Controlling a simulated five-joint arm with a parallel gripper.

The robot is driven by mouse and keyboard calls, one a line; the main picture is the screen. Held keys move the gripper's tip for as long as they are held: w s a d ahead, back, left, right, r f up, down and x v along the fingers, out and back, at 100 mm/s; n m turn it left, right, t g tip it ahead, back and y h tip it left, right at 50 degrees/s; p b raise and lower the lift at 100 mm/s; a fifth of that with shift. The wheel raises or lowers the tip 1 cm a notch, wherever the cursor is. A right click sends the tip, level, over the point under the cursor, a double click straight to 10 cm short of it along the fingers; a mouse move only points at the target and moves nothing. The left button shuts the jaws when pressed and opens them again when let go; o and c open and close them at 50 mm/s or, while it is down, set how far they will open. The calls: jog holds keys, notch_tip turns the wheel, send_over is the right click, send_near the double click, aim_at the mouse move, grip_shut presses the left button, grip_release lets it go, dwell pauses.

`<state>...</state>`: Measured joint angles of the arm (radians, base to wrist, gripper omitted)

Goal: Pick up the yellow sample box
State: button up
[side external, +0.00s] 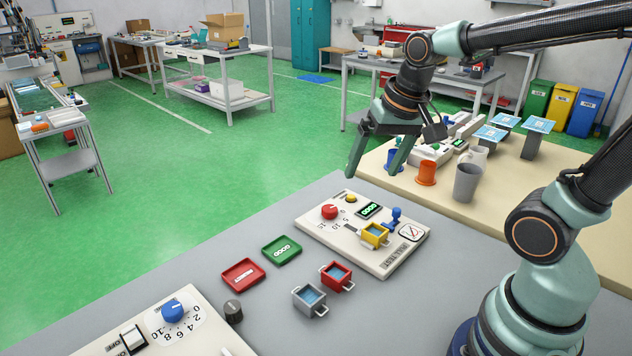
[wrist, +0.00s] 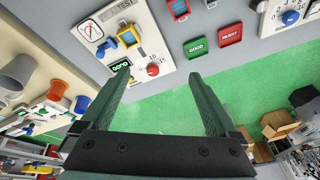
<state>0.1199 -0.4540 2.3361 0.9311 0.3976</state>
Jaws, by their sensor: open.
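The yellow sample box (side external: 375,236) is a small open-topped box with a blue inside. It sits on the white test panel (side external: 330,240), next to a blue knobbed part (side external: 396,216). In the wrist view the yellow sample box (wrist: 128,38) shows at upper left, beyond the left fingertip. My gripper (side external: 374,170) is open and empty, raised above the far side of the panel. In the wrist view my gripper (wrist: 163,80) has its two fingers wide apart, with nothing between them.
A red box (side external: 337,276) and a grey box (side external: 309,299) stand on the grey table in front of the panel. A red tray (side external: 243,273) and a green tray (side external: 281,250) lie left of it. Cups, including an orange one (side external: 426,173), stand on the beige table behind.

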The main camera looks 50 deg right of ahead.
jog(key=w+d+f+m+g, duration=0.35)
jog(key=d+f+m, duration=0.5)
jog(key=m, duration=0.35)
send_over(378, 227)
jog(key=f, duration=0.6)
jog(key=shift+w+d, duration=0.1)
jog(key=shift+d, duration=0.1)
jog(key=shift+a+f, duration=0.2)
jog(key=shift+f, duration=2.5)
jog(key=c, duration=1.5)
